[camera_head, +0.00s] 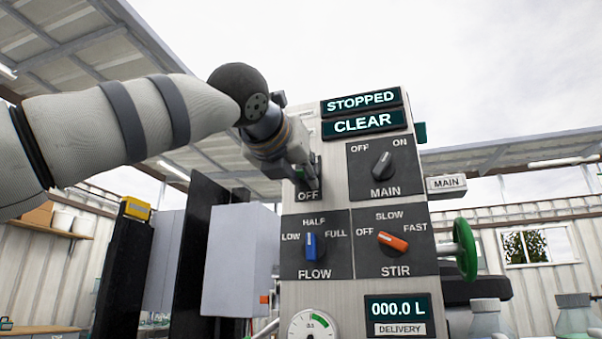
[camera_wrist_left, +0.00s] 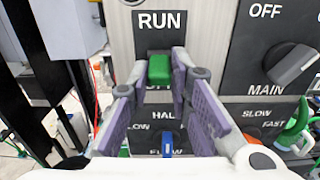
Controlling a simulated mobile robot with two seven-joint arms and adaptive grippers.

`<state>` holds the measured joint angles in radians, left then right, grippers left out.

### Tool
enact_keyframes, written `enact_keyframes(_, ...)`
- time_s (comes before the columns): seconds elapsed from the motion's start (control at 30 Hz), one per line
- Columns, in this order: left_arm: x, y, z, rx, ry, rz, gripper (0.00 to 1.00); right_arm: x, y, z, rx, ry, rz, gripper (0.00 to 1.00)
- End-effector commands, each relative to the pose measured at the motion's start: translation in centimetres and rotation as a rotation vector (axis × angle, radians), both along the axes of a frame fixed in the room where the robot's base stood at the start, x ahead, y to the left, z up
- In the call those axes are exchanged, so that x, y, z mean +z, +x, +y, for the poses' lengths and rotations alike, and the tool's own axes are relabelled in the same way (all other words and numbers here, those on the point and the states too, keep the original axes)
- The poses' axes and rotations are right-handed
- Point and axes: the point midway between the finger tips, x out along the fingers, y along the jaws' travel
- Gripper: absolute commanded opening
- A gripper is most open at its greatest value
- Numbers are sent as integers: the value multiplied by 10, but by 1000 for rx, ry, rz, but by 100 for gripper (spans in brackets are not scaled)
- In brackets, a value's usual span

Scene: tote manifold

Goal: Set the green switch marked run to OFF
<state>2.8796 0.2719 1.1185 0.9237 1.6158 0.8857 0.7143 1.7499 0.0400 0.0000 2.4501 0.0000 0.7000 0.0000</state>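The green switch (camera_wrist_left: 159,68) is in the middle of the left wrist view, below the word RUN and just above a partly covered OFF label. Its handle sits low on its dark plate, near OFF. In the head view my left gripper (camera_head: 301,168) reaches the panel's upper left. My right gripper is in neither view.
The displays read STOPPED (camera_head: 360,101) and CLEAR (camera_head: 363,122). The MAIN knob (camera_head: 383,166) is close to the right of the gripper. The blue FLOW knob (camera_head: 311,246) and orange STIR knob (camera_head: 392,241) are below. A grey box (camera_head: 240,260) stands at left.

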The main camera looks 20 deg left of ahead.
Motion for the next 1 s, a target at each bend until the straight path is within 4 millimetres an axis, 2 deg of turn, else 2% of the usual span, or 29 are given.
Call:
enact_keyframes(0.27, -1, 1, 1, 3, 0, -12, 0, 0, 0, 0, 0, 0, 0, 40)
enact_keyframes(0.7, -14, 8, 1, 3, -10, -281, 0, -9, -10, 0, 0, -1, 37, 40)
enact_keyframes(1.0, -12, 5, 0, 1, -12, -313, 0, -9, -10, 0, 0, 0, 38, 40)
